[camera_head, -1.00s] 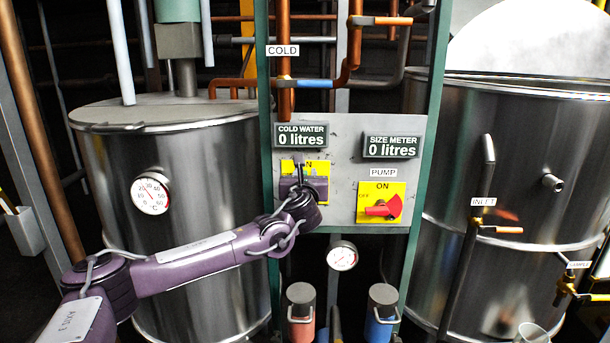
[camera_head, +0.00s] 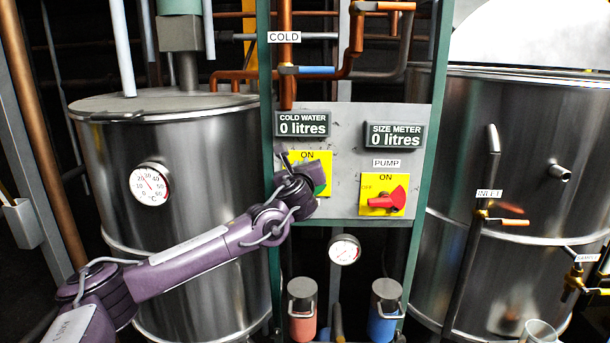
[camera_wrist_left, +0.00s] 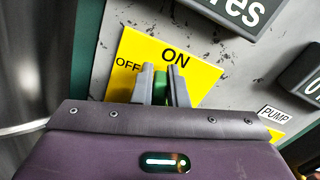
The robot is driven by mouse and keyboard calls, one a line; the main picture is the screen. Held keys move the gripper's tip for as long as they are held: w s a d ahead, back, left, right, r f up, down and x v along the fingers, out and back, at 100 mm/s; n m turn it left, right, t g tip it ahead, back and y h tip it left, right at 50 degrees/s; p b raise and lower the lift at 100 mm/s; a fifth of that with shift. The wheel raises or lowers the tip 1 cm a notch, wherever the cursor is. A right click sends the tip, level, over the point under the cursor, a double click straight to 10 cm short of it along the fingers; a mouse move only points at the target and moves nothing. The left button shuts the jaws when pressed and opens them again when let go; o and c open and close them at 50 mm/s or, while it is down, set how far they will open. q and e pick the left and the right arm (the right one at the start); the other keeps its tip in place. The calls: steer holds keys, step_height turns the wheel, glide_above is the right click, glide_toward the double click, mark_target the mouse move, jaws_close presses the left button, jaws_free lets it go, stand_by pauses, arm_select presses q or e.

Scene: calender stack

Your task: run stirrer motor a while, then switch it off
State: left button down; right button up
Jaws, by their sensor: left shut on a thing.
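A yellow switch plate (camera_head: 323,158) marked ON sits on the grey panel, below the COLD WATER display. Its green knob (camera_head: 321,190) shows partly behind my left gripper (camera_head: 308,180). In the left wrist view the jaws are closed on the green knob (camera_wrist_left: 160,88), on the yellow plate (camera_wrist_left: 205,75) with OFF at the left and ON above. The gripper hides the knob's lower part, and its exact setting is hard to tell. The stirrer motor (camera_head: 180,36) stands on the lid of the left steel tank (camera_head: 200,165). My right gripper is in neither view.
A red pump switch (camera_head: 388,199) is on a second yellow plate to the right. Both displays read 0 litres. A steel tank (camera_head: 530,150) with inlet pipe stands at the right. A red (camera_head: 302,322) and a blue canister (camera_head: 384,318) are below the panel.

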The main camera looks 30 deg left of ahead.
arm_select(q)
steer(key=shift+s+a+f+n+b, duration=0.35)
steer(key=shift+f+n+b, duration=0.35)
steer(key=shift+n+b, duration=1.3)
steer(key=shift+s+a+f+n+b, duration=0.15)
steer(key=shift+a+f+n+b, duration=0.45)
steer(key=shift+n+b, duration=1.45)
steer(key=shift+s+a+f+n+b, duration=0.3)
steer(key=shift+f+n+b, duration=0.55)
steer(key=shift+n, duration=2.2)
steer(key=c, duration=1.5)
jaws_free()
steer(key=shift+r, duration=0.1)
steer(key=shift+o, duration=0.2)
steer(key=shift+s, duration=0.1)
